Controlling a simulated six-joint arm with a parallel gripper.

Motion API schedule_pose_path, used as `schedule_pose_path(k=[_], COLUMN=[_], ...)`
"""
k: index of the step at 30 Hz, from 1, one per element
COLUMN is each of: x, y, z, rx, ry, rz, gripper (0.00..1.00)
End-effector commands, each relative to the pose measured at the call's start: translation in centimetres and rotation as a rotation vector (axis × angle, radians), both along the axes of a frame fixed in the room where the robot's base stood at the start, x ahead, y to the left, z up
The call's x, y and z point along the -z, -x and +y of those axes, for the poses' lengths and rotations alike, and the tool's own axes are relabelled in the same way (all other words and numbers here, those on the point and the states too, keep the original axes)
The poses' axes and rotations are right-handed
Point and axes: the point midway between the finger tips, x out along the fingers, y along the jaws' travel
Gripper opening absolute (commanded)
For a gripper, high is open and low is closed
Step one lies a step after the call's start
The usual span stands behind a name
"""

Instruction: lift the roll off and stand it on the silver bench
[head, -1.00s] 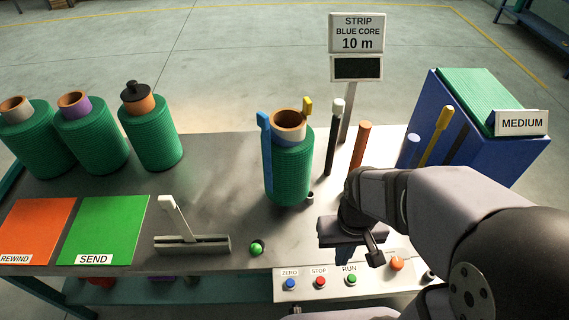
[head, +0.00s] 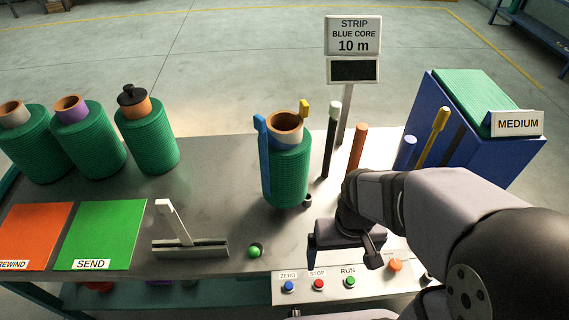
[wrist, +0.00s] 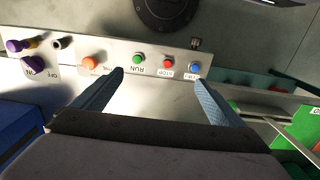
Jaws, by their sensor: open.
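The green netting roll (head: 286,178) stands upright on the silver bench (head: 215,185), with a brown core showing at its top. A blue upright (head: 262,150) is at its left side and a yellow tab (head: 305,108) at its top right edge. My gripper (head: 342,255) is right of and nearer than the roll, above the bench's front edge by the button panel. In the wrist view my gripper (wrist: 158,78) has its two fingers wide apart with nothing between them, over the panel; the roll is not seen there.
Several other green rolls (head: 148,145) stand at the left. Orange and green mats (head: 100,232), a white-handled bar tool (head: 190,248) and a green ball knob (head: 254,251) lie in front. Posts (head: 357,148) and a blue box (head: 480,145) stand at the right. The sign reads "STRIP BLUE CORE 10 m".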

Motion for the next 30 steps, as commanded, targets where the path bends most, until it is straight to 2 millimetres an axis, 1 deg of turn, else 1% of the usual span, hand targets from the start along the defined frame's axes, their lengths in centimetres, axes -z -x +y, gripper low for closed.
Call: schedule_pose_path(k=[4, 7, 11, 14, 15, 17, 18, 20, 21, 24, 27, 30], x=[-0.2, -0.9, -2.9, -5.3, -6.5, -8.2, -9.4, -11.2, -12.4, -15.3, -17.5, -18.5], y=[-0.2, -1.0, -3.5, -6.6, -8.0, -10.2, -11.6, -13.8, -15.2, -18.5, -21.4, -24.2], z=[0.0, 0.2, 0.6, 1.3, 1.7, 2.4, 2.9, 3.9, 4.6, 6.4, 8.3, 9.7], rx=[-0.011, -0.067, -0.244, -0.461, -0.565, -0.729, -0.841, -1.010, -1.121, -1.387, -1.632, -1.846], ry=[0.001, 0.008, 0.031, 0.063, 0.081, 0.110, 0.130, 0.164, 0.187, 0.249, 0.308, 0.355], rz=[0.000, 0.000, -0.003, -0.001, 0.001, 0.007, 0.013, 0.025, 0.036, 0.068, 0.103, 0.131], gripper=[0.93, 0.93, 0.93, 0.93, 0.93, 0.93, 0.93, 0.93, 0.93, 0.93, 0.93, 0.93])
